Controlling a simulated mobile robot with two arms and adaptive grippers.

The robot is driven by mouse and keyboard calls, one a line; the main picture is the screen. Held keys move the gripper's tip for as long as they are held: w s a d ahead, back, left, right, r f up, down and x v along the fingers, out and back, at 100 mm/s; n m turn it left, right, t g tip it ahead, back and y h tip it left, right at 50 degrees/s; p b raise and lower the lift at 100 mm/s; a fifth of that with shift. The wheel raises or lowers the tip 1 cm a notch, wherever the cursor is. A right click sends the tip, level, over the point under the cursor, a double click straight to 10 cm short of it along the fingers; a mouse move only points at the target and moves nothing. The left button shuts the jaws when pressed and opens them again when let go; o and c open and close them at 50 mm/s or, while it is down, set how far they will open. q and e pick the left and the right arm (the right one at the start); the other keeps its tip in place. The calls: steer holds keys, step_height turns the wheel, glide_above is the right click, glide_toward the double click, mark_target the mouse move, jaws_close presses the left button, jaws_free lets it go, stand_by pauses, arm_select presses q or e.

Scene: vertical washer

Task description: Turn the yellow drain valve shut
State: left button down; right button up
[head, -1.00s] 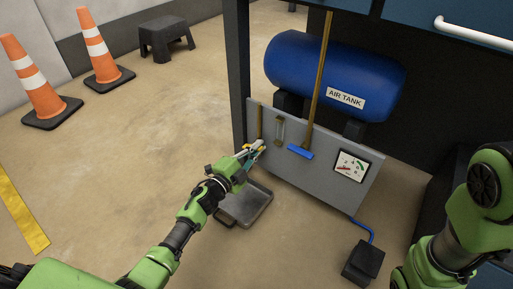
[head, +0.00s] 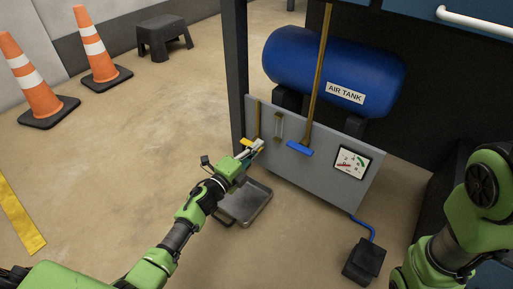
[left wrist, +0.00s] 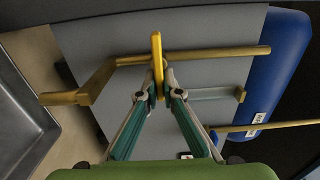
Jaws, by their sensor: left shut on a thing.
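The yellow drain valve handle (left wrist: 157,62) is a flat bar on a brass pipe (left wrist: 215,54) in the left wrist view. There the bar runs across the line of the pipe. My left gripper (left wrist: 158,88) is shut on the near end of the bar, one finger on each side. In the head view, the yellow handle (head: 246,142) shows beside my left gripper (head: 258,146), at the lower left of the grey panel. The gripper partly covers the valve there. My right arm shows at the right of the head view, but its gripper is out of frame.
A metal drip tray (head: 246,204) lies on the floor below the valve. The grey panel (head: 318,175) carries a blue-handled valve (head: 300,149) and a gauge (head: 351,162). The blue air tank (head: 330,70) sits above. A dark post (head: 235,70) stands close behind.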

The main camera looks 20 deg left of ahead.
arm_select(q)
steer(key=shift+a+f, duration=0.2)
steer(key=shift+a, duration=0.15)
steer(key=c, duration=2.2)
jaws_free()
steer(key=shift+r, duration=0.1)
steer(key=shift+s+d, duration=0.1)
steer(key=v, duration=1.2)
steer(key=shift+r, duration=0.15)
